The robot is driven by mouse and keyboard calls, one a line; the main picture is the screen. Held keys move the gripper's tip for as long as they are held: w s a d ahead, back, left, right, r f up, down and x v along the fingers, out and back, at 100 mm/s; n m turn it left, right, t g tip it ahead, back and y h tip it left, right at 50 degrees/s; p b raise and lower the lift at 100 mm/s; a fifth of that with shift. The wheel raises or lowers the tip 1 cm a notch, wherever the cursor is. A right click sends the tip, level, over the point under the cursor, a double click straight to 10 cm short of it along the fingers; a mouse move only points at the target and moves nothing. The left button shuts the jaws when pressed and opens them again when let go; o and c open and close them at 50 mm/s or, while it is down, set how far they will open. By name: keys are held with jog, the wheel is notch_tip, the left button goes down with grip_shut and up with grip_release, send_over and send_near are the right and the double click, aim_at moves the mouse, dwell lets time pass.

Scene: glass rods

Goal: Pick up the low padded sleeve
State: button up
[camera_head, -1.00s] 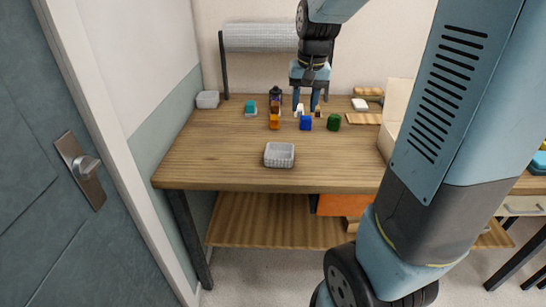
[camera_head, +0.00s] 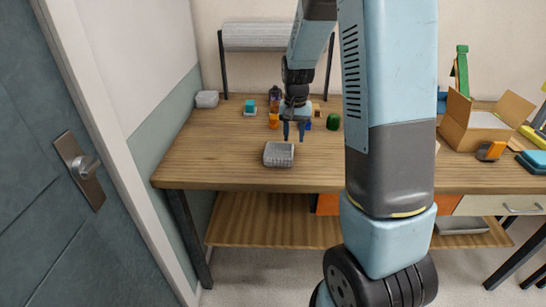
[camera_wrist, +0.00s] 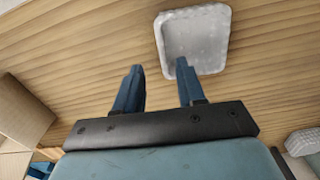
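The low padded sleeve appears to be the small grey-white, open-topped square tray (camera_head: 278,161) near the front edge of the wooden table. Its walls have a quilted, bubble-like texture. It also shows in the wrist view (camera_wrist: 195,40), top centre, and looks empty there. My gripper (camera_head: 294,135) is above the table, just behind and to the right of the sleeve in the head view. In the wrist view my gripper (camera_wrist: 157,68) is open, with nothing between the fingers. The right fingertip overlaps the sleeve's near corner in the picture; I cannot tell whether they touch.
A second pale container (camera_head: 207,99) stands at the back left. An orange item (camera_head: 273,121), a teal block (camera_head: 249,106) and a green block (camera_head: 333,121) stand behind. A cardboard box (camera_head: 470,135) is at right. The table's front left is clear.

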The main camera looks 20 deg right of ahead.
aim_at(292, 150)
jog(key=shift+w+a+f, duration=0.1)
jog(key=shift+w+f, duration=0.05)
jog(key=shift+f, duration=1.7)
jog(key=shift+w+f, duration=0.15)
jog(key=shift+f, duration=1.65)
grip_shut()
